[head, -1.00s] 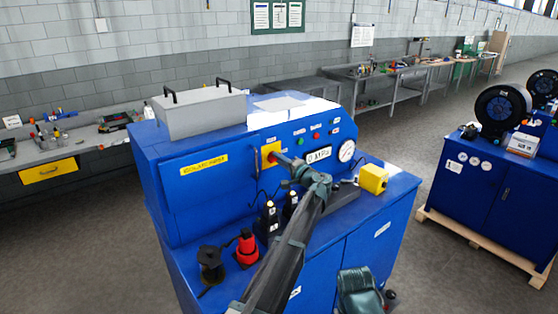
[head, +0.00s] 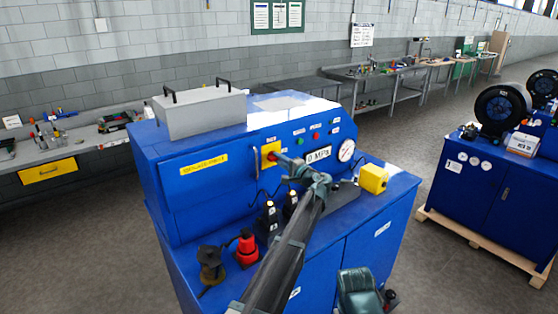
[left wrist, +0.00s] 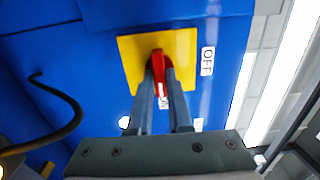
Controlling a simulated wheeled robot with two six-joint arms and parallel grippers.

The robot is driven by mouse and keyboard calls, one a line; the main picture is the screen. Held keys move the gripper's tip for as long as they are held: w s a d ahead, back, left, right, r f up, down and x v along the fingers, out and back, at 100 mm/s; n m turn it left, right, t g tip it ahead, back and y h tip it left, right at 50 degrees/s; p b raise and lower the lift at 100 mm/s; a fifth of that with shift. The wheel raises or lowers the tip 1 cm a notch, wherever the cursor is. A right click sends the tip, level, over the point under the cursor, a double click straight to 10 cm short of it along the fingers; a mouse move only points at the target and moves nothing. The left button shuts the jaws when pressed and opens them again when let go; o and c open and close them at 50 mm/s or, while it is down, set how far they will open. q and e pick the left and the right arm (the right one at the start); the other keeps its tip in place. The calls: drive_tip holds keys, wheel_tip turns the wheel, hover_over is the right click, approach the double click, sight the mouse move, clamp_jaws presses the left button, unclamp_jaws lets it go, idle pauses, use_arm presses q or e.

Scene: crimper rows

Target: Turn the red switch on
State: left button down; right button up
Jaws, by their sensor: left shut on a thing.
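The red switch (left wrist: 158,68) sits on a square yellow plate (left wrist: 126,52) on the blue machine's front. In the head view the yellow plate (head: 267,149) shows, but my left gripper hides most of the switch. My left gripper (left wrist: 161,76) is shut on the red switch handle, one finger on each side. It reaches the plate from the front in the head view (head: 281,158). In the left wrist view the handle runs up and down. An OFF label (left wrist: 207,61) is right of the plate; another label (left wrist: 163,103) below the handle is partly hidden by the fingers.
The blue machine (head: 215,195) has a gauge (head: 346,150), a display reading 0 MPa (head: 318,155) and small buttons beside the plate. Black and red tools (head: 246,247) and a yellow block (head: 373,179) stand on its ledge. A dark cable (left wrist: 68,120) hangs near the gripper.

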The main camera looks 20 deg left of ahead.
use_arm(q)
drive_tip(key=c, duration=0.8)
unclamp_jaws()
drive_tip(key=shift+c, duration=0.2)
drive_tip(key=v, duration=1.4)
drive_tip(key=shift+f, duration=0.1)
